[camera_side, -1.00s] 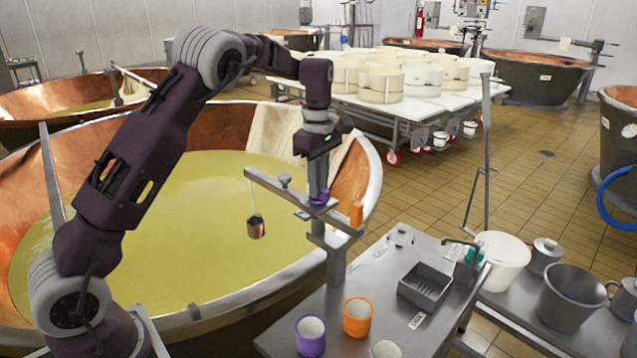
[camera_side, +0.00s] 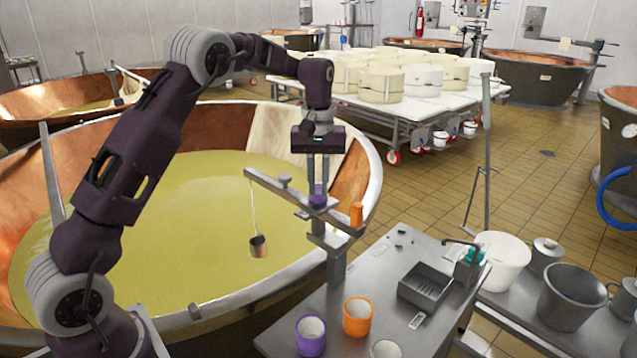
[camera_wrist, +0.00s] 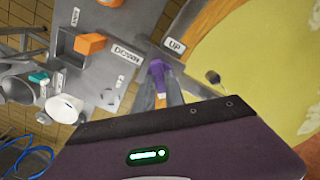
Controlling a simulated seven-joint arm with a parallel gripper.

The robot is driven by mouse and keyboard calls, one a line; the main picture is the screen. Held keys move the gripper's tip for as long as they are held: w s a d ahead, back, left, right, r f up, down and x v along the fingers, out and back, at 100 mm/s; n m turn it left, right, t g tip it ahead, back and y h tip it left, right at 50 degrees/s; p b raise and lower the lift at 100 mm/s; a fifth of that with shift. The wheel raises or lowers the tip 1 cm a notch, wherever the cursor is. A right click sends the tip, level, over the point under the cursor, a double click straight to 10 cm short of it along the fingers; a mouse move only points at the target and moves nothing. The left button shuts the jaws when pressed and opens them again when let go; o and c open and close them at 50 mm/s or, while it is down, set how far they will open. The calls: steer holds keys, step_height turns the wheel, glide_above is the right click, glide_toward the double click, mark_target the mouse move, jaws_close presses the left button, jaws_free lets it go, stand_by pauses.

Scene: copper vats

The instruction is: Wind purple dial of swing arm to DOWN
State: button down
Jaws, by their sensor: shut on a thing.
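The purple dial (camera_side: 318,197) sits on top of the grey swing arm (camera_side: 278,191). My gripper (camera_side: 318,188) points down with its fingers closed around the dial. In the wrist view, the dial (camera_wrist: 157,68) shows between the two fingers, with a small white mark below it. A DOWN label (camera_wrist: 127,54) lies to its left and an UP label (camera_wrist: 176,46) to its upper right. A small copper bucket (camera_side: 259,246) hangs by a cord from the arm's left end, over the yellow liquid.
The large copper vat (camera_side: 225,308) lies under the arm's left end. The steel table (camera_side: 377,275) holds a purple cup (camera_side: 310,337), an orange cup (camera_side: 357,317) and a grey tray (camera_side: 424,288). White buckets and pails stand at the right.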

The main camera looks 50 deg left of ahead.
steer(key=m, duration=0.7)
steer(key=shift+r, duration=0.1)
steer(key=m, duration=0.6)
steer(key=shift+m, duration=0.3)
steer(key=m, duration=1.2)
steer(key=shift+m, duration=0.4)
steer(key=c, duration=1.4)
jaws_free()
